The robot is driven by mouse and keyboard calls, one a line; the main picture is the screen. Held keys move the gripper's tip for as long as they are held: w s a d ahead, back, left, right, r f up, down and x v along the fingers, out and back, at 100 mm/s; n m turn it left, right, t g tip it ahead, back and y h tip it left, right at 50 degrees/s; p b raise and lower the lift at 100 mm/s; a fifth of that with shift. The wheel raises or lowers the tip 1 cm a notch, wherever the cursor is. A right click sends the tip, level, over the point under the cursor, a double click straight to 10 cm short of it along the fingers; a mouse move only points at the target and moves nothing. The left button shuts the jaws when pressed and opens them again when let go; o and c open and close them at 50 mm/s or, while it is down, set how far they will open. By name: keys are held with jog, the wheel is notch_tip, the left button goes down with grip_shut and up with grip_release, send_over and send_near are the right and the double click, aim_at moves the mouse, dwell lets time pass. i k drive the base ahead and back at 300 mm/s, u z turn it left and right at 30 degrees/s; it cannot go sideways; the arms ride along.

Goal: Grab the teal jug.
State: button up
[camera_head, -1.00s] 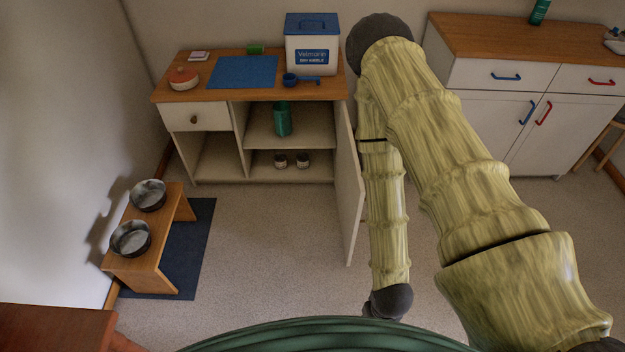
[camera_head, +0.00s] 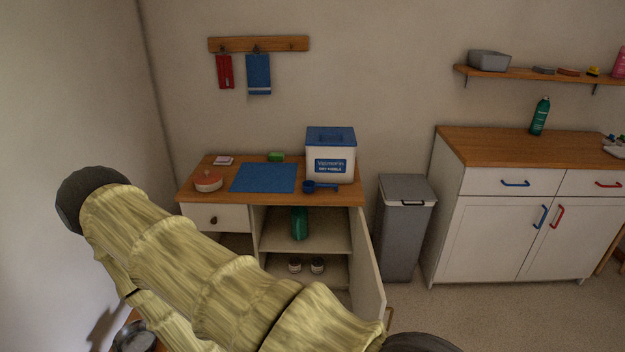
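A teal cylindrical vessel (camera_head: 299,223), which looks like the teal jug, stands upright on the upper shelf inside the low cabinet (camera_head: 274,199). The cabinet's right compartment is uncovered, with its door (camera_head: 369,268) swung open towards me on the right. My arm crosses the lower left of the view, in front of the cabinet's left part. My gripper is not in view. No handle on the jug can be made out.
Two small tins (camera_head: 317,266) stand on the shelf below. A white bin with a blue lid (camera_head: 330,157), a blue scoop (camera_head: 319,187) and a blue mat (camera_head: 264,178) are on the cabinet top. A grey trash bin (camera_head: 404,228) stands right of the open door.

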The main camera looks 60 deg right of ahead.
aim_at(299, 214)
jog(key=u, duration=0.1)
jog(key=k, duration=1.8)
jog(key=z, duration=1.45)
jog(key=i, duration=1.35)
jog(key=u, duration=0.9)
jog(key=i, duration=0.65)
jog(key=z, duration=0.05)
